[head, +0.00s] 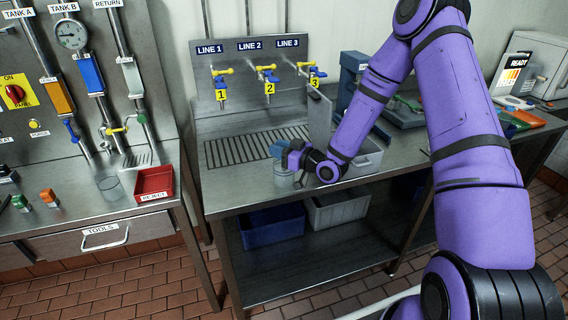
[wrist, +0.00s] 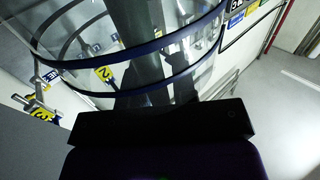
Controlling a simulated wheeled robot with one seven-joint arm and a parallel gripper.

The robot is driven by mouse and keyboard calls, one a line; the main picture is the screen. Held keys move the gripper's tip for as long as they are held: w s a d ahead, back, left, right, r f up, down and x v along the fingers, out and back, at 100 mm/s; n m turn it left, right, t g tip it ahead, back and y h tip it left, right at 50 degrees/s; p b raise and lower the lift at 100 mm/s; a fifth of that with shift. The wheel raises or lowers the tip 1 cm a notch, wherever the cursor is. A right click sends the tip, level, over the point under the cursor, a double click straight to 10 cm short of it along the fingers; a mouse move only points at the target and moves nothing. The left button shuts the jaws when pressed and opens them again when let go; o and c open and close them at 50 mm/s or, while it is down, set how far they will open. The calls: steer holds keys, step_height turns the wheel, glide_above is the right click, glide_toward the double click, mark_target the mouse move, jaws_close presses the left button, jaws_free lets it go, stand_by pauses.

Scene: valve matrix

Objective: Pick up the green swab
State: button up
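My gripper (head: 279,150) is low over the middle bench, beside the front of a clear glass vessel (head: 284,176). In the wrist view a clear round vessel with dark blue rims (wrist: 150,68) fills the space in front of my gripper, and dark finger shapes show through or against it. I cannot tell whether the fingers are inside it, around it or behind it, or how far apart they are. No green swab can be made out for certain. A thin green thing (head: 408,102) lies on a grey tray at the right of the bench.
Yellow valves labelled 1 (head: 221,94), 2 (head: 269,87) and 3 (head: 314,81) stand behind the drain grate. A red reject tray (head: 154,182) and an empty glass (head: 112,188) stand on the left bench.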

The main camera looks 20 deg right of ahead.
jaws_close()
steer(key=shift+r, duration=0.1)
